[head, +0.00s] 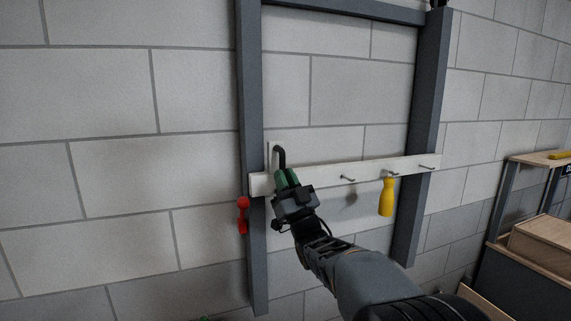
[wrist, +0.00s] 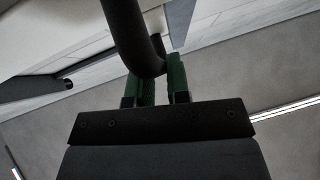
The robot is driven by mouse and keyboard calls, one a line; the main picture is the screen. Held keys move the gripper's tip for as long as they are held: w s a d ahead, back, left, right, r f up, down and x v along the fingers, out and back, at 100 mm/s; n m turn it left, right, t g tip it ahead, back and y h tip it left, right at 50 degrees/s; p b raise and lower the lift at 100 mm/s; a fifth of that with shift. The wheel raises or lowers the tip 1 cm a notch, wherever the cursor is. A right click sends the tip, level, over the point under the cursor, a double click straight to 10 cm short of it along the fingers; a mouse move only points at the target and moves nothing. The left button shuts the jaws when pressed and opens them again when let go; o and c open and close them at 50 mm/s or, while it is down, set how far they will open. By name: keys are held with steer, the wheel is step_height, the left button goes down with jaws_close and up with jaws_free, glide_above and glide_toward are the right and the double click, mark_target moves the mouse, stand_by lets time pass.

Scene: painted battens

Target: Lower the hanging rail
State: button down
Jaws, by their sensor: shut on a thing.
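The hanging rail (head: 365,171) is a pale white batten with several short pegs, lying across two dark grey uprights in front of the wall. A black bent handle (head: 281,153) stands at its left part, on a small pale plate. My gripper (head: 286,177), with green finger pads, is shut on this handle from below. In the wrist view, the dark handle (wrist: 133,35) curves down to the green fingers (wrist: 161,85), which stand on either side of its lower end. A yellow tool (head: 386,197) hangs from one peg, right of my gripper.
The left upright (head: 249,90) and right upright (head: 429,100) flank the rail, with a crossbar (head: 345,9) above. A red object (head: 243,214) is at the left upright below the rail. A shelf unit with a wooden box (head: 541,240) stands at the right. The wall below the rail looks mostly clear.

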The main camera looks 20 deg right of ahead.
steer(key=shift+f, duration=0.35)
steer(key=c, duration=1.1)
jaws_free()
steer(key=shift+r, duration=0.1)
steer(key=v, duration=1.2)
